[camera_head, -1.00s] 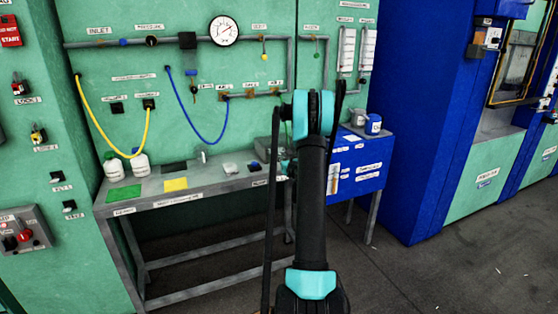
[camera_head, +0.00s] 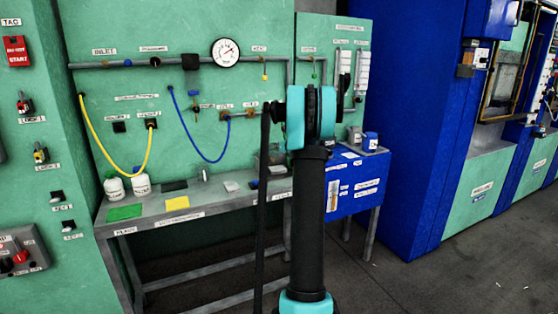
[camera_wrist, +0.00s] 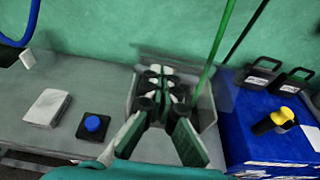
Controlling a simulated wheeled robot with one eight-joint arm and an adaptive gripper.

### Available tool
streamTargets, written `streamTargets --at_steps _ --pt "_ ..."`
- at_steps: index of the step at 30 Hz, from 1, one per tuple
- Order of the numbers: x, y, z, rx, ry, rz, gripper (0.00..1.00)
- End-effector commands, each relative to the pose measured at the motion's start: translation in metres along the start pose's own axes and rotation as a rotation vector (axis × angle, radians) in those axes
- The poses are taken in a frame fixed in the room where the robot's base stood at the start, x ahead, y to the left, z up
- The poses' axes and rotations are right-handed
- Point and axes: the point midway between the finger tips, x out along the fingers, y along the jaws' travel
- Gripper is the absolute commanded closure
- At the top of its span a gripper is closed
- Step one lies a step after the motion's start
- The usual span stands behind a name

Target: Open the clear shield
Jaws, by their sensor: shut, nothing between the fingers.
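A clear, box-like shield (camera_wrist: 208,112) stands at the right end of the grey bench in the wrist view. Its see-through walls are faint, so I cannot tell its exact edges or its hinge. In the head view a small see-through part of it (camera_head: 277,156) shows beside my arm, which hides the rest. My gripper (camera_wrist: 163,80) is shut and empty in the wrist view, in front of or over the shield. I cannot tell whether it touches it. In the head view the fingers are hidden behind my arm.
A black button block with a blue top (camera_wrist: 93,125) and a white block (camera_wrist: 47,107) lie left of the shield. A blue cabinet (camera_wrist: 245,125) with dark containers (camera_wrist: 258,73) stands close on its right. A thin green rod or line (camera_wrist: 219,45) slants down beside my gripper.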

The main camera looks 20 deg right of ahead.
Motion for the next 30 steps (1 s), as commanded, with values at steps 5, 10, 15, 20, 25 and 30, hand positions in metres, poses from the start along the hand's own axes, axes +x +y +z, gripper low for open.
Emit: streamTargets --at_steps 5,10,15,20,25,30 --pt "0.013 0.001 0.042 0.001 -0.001 0.002 1.0" --pt "0.03 0.001 0.079 -0.001 -0.001 0.001 1.0" --pt "0.053 0.001 0.11 0.001 -0.001 0.001 1.0" --pt "0.074 0.001 0.134 -0.001 -0.001 0.001 1.0" --pt "0.093 0.0 0.15 0.001 -0.001 0.001 1.0" --pt "0.098 0.0 0.153 0.001 -0.001 0.0 1.0"
